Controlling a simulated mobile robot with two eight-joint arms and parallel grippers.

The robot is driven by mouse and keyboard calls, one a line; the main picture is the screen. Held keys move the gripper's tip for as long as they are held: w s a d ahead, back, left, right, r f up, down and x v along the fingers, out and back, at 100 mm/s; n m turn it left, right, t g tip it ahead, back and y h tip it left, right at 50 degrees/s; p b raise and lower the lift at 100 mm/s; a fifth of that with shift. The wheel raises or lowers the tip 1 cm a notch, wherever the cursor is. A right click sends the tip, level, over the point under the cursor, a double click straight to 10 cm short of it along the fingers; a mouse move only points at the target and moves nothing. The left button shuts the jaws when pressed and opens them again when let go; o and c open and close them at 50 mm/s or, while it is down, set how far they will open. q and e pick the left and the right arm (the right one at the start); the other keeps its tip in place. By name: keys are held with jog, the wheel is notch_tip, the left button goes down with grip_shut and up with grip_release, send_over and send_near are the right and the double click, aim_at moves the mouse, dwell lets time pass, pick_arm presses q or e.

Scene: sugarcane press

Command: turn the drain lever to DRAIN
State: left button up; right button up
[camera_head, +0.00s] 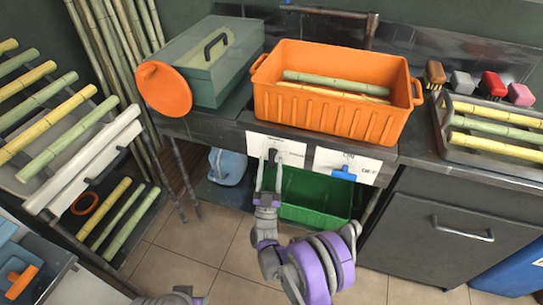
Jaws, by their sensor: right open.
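Two white label panels are fixed to the front edge of the counter. The left panel (292,141) has a small dark lever (272,155) on it. The right panel (368,164) has a blue lever (343,174). The print is too small to read surely, so I cannot tell which lever is marked DRAIN. My right gripper (269,165) is open, with its fingers pointing up in front of the left panel, one on each side of the dark lever. I cannot tell whether they touch it. Only a grey part of my left arm shows at the bottom edge.
An orange crate (330,118) with cane pieces stands on the counter above the panels. A green bin (312,190) is below them, partly behind my right arm. A grey cabinet (455,215) is at right. A cane rack (85,165) is at left.

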jog(key=v, duration=0.7)
jog(key=shift+s+f+p, duration=0.25)
jog(key=shift+p, duration=0.2)
